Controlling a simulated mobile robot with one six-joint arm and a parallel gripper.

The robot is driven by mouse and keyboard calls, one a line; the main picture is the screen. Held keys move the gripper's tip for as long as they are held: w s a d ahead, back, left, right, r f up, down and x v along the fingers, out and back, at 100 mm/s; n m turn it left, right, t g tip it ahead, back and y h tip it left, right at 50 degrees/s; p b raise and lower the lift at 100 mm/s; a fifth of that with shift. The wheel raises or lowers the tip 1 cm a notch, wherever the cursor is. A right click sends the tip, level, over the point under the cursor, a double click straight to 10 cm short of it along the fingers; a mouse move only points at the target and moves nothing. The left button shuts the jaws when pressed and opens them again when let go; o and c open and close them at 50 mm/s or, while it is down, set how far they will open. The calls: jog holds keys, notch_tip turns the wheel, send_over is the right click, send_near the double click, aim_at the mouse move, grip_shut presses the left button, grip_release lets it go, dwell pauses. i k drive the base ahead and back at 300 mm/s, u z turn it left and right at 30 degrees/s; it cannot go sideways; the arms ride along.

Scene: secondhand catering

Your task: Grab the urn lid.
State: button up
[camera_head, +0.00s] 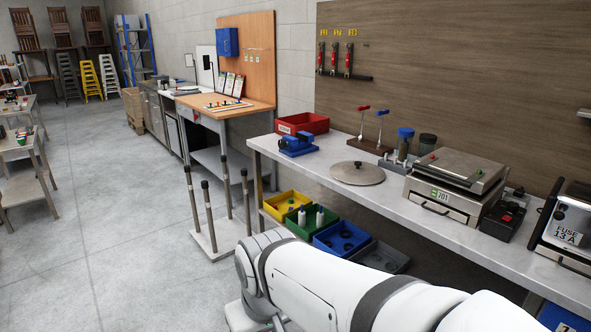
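A round, flat metal lid with a small dark knob on top, the urn lid (358,174), lies on the grey workbench (402,199) against the wall. It is left of a boxy steel appliance and apart from it. My white arm reaches in from the bottom right, in front of the bench. My gripper cannot be made out in this view, so its state does not show.
A steel appliance (456,185) stands right of the lid. Left and behind are a blue vise (297,144), a red bin (302,123) and a stand with upright levers (369,146). Coloured bins (341,238) sit below. Posts on a base (222,235) stand on the floor.

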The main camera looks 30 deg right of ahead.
aim_at(351, 172)
jog(key=z, duration=0.9)
jog(key=i, duration=0.65)
jog(key=u, duration=0.4)
jog(key=i, duration=1.4)
jog(key=z, duration=0.65)
jog(key=i, duration=0.55)
jog(key=z, duration=0.4)
